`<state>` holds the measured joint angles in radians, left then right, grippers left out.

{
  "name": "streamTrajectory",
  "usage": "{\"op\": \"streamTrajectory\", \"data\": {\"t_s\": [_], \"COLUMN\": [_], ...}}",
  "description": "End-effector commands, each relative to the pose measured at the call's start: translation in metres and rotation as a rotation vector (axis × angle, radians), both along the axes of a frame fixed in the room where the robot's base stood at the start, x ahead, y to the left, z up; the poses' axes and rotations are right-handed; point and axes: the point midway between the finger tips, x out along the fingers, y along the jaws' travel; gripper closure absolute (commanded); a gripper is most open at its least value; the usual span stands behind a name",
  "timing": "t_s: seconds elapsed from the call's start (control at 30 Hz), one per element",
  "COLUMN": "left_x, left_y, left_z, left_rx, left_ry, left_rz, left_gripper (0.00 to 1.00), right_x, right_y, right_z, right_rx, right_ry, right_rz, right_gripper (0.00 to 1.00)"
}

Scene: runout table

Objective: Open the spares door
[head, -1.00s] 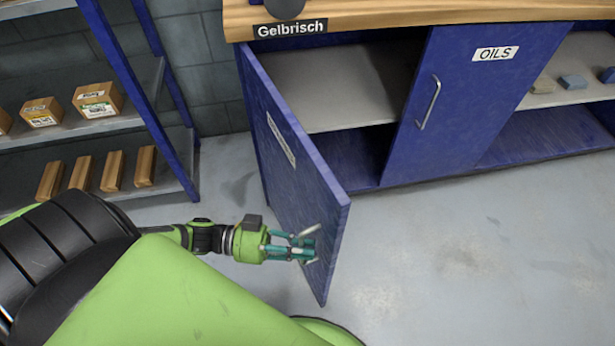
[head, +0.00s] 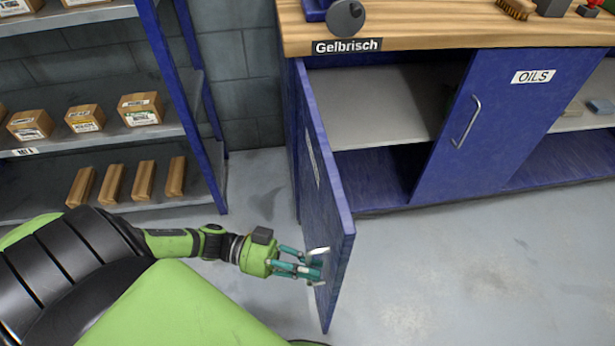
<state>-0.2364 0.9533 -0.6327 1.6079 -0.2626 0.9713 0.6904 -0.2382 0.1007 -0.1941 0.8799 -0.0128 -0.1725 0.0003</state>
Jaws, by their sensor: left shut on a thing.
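A blue cabinet door (head: 322,180) stands swung open at the left end of the workbench, seen nearly edge-on. A white label (head: 312,160) is on its outer face, too foreshortened to read. My left gripper (head: 318,264) is at the door's outer face near the free edge, shut on what appears to be its metal handle (head: 318,252); the fingers partly hide the handle. Behind the door, the open compartment shows a grey shelf (head: 375,110) with nothing visible on its bare part. My right gripper is not in view.
The blue OILS door (head: 497,120) beside the opening stands with its own handle (head: 467,122). Grey floor (head: 450,270) is clear at the right.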

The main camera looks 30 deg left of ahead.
Motion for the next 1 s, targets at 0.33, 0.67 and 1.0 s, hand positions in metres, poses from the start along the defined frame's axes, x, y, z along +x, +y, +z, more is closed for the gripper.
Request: {"op": "streamTrajectory", "data": {"t_s": [0.33,0.67,1.0], "left_x": [0.001,-0.001,-0.02], "left_y": [0.001,0.004,0.063], "left_z": [0.0,-0.001,-0.001], "left_rx": [0.003,0.003,0.008], "left_ry": [0.0,0.0,0.004], "left_rz": [0.001,0.001,0.002], "left_gripper": [0.71,0.71,0.71], "right_x": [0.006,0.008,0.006], "right_y": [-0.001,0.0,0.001], "right_z": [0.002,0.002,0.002], "right_rx": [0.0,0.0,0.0], "right_ry": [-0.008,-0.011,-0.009], "right_rz": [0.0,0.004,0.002], "right_gripper": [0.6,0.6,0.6]}}
